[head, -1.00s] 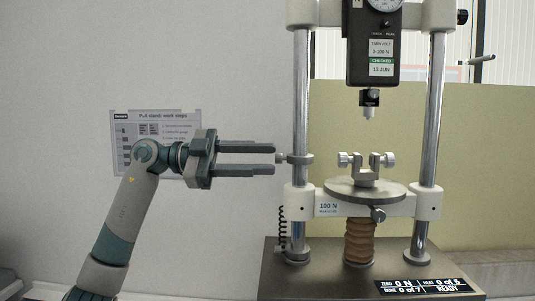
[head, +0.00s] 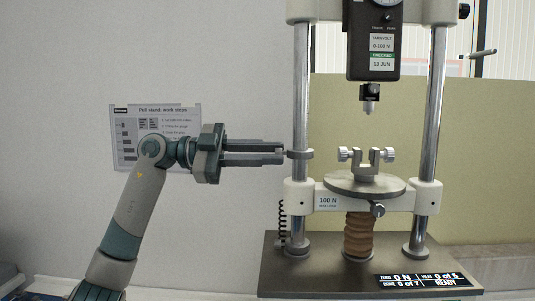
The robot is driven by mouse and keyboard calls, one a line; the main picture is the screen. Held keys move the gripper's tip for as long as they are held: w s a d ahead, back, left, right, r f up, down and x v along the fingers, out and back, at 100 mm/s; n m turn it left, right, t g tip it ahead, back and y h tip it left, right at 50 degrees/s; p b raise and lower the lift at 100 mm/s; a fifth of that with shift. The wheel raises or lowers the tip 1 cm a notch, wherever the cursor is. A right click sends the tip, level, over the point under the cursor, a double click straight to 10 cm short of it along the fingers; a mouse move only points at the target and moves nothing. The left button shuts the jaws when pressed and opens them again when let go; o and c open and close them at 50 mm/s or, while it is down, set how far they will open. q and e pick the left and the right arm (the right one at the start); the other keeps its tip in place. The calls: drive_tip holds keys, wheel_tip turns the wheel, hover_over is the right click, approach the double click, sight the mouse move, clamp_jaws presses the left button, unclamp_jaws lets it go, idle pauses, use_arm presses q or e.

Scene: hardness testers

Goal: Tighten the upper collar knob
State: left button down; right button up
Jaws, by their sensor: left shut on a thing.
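The collar (head: 303,154) is a grey ring around the left steel column of the test stand. Its small knob (head: 281,152) sticks out to the left, mostly covered by the fingertips. My left gripper (head: 279,153) comes in level from the left and is shut on the knob, one finger above it and one below. My right gripper is out of view.
The white crosshead (head: 327,201) carries a round plate (head: 345,184) with a clamp below the black force gauge (head: 373,55). A coiled cord (head: 282,225) hangs beside the left column. A printed sheet (head: 127,150) is on the wall behind my arm. The display (head: 420,282) reads READY.

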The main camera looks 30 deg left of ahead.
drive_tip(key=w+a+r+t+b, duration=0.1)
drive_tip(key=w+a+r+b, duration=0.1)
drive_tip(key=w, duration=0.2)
use_arm(q)
drive_tip(key=shift+m+b, duration=3.05)
drive_tip(key=shift+m, duration=13.45)
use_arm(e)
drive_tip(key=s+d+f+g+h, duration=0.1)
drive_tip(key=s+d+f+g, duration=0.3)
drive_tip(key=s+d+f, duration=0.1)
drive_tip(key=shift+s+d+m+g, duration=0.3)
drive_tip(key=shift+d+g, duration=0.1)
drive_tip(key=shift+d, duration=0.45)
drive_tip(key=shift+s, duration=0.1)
